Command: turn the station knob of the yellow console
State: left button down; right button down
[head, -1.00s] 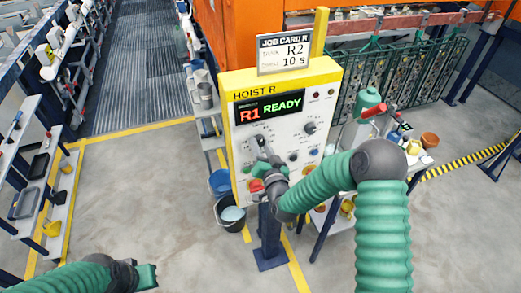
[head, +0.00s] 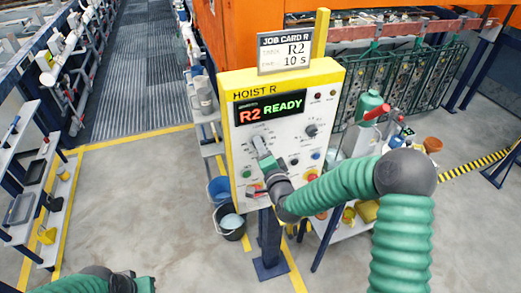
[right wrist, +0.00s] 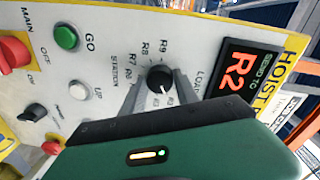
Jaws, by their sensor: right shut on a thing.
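The yellow-framed console (head: 305,75), labelled HOIST R, stands upright in the head view. Its display (head: 270,107) reads R2 in red and READY in green. The job card (head: 286,50) on top reads R2 and 10 s. My right gripper (head: 262,146) is at the panel's left part, below the display, and hides much of the knob there. In the right wrist view the black station knob (right wrist: 160,79) sits between the two grey fingers, which are shut on it. Its white pointer faces lower right. My left gripper (head: 143,284) is low at the left, its fingers unclear.
Other controls sit close by: a green GO button (right wrist: 66,38), a white UP button (right wrist: 78,91) and a red MAIN switch (right wrist: 14,52). Buckets (head: 230,223) stand on the floor left of the console post. A side table with tools is at the right.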

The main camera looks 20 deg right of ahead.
jog(key=shift+d+f, duration=0.1)
dwell(0.3)
jog(key=c, duration=1.1)
grip_release()
jog(key=shift+c, duration=0.2)
jog(key=shift+o, duration=1.1)
jog(key=shift+d, duration=0.1)
jog(key=s+p, duration=1)
jog(key=s, duration=0.7)
jog(key=shift+r, duration=0.45)
jog(key=shift+d, duration=0.1)
